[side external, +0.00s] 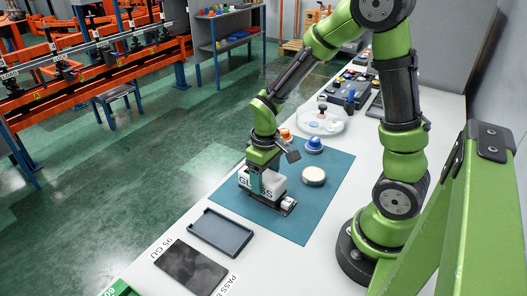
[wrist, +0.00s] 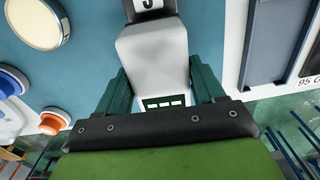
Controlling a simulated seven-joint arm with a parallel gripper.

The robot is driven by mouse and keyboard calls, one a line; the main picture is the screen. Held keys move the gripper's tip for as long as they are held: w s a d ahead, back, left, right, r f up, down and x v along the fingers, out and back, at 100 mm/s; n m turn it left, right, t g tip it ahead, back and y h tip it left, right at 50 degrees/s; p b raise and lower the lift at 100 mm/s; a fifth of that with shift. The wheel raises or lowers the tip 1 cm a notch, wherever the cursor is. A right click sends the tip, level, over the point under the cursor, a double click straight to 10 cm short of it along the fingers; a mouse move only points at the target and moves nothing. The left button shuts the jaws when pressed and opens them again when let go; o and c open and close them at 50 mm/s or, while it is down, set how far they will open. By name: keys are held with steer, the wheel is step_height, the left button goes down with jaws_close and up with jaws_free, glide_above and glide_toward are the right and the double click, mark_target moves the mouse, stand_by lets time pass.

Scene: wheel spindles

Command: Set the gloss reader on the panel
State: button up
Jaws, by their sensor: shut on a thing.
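The gloss reader (side external: 272,187) is a white box with dark lettering on its side. My gripper (side external: 262,182) is shut on it from above, over the teal mat. In the wrist view the reader (wrist: 153,55) sits between the two green fingers of my gripper (wrist: 160,85), with a small dark display near its lower end. I cannot tell whether its base touches the mat. The panel (side external: 190,269) is a dark, glossy rectangle at the front of the table, next to the printed words "95 GU" and "PASS". It lies apart from the reader.
A shallow dark tray (side external: 220,232) lies between the mat (side external: 300,222) and the panel. A round cream disc (side external: 314,176), a blue knob (side external: 314,145) and an orange knob (side external: 285,134) stand near the gripper. A clear tray (side external: 322,121) is farther back.

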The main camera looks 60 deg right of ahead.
mark_target(265, 176)
steer(key=shift+f, duration=0.55)
steer(key=o, duration=1.4)
steer(key=shift+f, duration=0.15)
steer(key=shift+o, duration=0.2)
step_height(265, 176, up, 12)
steer(key=shift+f, duration=0.1)
steer(key=s+a+r+m+t+y, duration=0.2)
steer(key=s+a+r+t, duration=0.4)
steer(key=r, duration=0.3)
steer(key=shift+s+a+r+m+t, duration=0.2)
steer(key=shift+s+r+m+t, duration=0.1)
steer(key=shift+s+m+t, duration=0.35)
steer(key=shift+w, duration=0.15)
